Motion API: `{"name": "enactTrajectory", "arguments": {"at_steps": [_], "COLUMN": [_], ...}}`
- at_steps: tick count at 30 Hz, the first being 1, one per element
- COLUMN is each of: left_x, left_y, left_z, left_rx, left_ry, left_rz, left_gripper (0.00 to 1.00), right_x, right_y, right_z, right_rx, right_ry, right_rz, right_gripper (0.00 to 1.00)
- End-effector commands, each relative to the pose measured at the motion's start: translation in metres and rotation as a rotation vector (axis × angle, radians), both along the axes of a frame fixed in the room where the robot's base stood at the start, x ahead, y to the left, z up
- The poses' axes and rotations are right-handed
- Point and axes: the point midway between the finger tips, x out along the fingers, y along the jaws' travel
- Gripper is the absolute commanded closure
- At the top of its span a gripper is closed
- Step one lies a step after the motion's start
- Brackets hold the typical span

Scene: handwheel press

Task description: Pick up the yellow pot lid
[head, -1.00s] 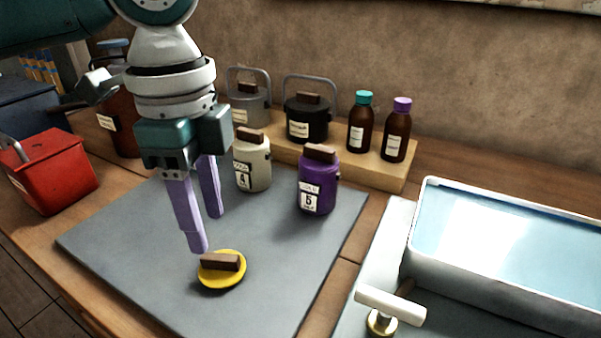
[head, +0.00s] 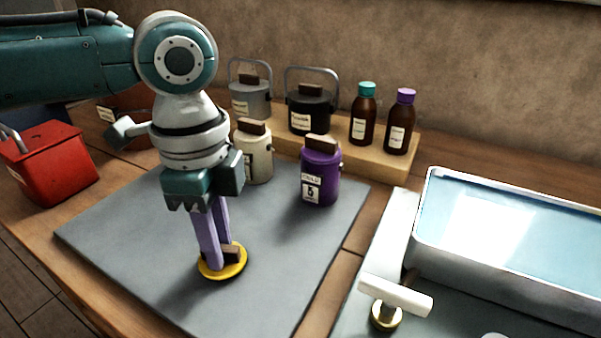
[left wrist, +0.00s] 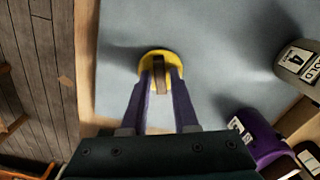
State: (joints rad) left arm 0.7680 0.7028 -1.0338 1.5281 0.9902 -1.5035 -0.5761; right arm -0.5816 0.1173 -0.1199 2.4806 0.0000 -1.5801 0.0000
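The yellow pot lid (head: 208,273) is a round disc with a brown block handle (head: 233,252), lying on the grey mat. It also shows in the left wrist view (left wrist: 146,62), with its handle (left wrist: 159,76) upright in the middle. My left gripper (head: 220,258) points down at the lid, its two purple fingers low at the handle. In the left wrist view the fingers (left wrist: 160,84) stand on either side of the handle, with narrow gaps visible, so it looks open around it. The fingers partly hide the lid in the head view. My right gripper is not in view.
A cream pot (head: 258,164) and a purple pot (head: 320,178) stand at the mat's (head: 130,235) back edge. Bottles and more pots stand on a wooden riser (head: 375,168). A red box (head: 50,170) is left; a water basin (head: 425,230) and white-handled valve (head: 396,296) are right.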

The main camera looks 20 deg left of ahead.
Motion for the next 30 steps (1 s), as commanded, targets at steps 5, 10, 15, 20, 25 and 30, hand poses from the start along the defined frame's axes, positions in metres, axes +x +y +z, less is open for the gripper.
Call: {"name": "enactTrajectory", "arguments": {"at_steps": [5, 10, 15, 20, 25, 30], "left_x": [0.000, 0.000, 0.000, 0.000, 0.000, 0.001], "left_y": [0.000, 0.000, 0.000, 0.000, 0.000, 0.000], "left_z": [0.000, 0.000, 0.000, 0.000, 0.002, 0.017], "left_rx": [0.000, 0.000, 0.000, 0.000, 0.000, 0.000], "left_ry": [0.000, 0.000, 0.000, 0.000, -0.001, -0.002], "left_rz": [0.000, 0.000, 0.000, 0.000, 0.000, 0.000], "left_gripper": [0.94, 1.00, 1.00, 1.00, 1.00, 1.00], "right_x": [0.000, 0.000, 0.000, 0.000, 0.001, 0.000], "right_y": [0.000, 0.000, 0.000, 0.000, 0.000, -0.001], "right_z": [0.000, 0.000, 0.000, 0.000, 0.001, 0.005], "right_rx": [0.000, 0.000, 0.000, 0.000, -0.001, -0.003], "right_ry": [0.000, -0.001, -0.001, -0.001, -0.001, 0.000], "right_rz": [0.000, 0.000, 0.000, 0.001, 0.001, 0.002], "right_gripper": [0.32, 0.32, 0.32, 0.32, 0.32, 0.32]}}
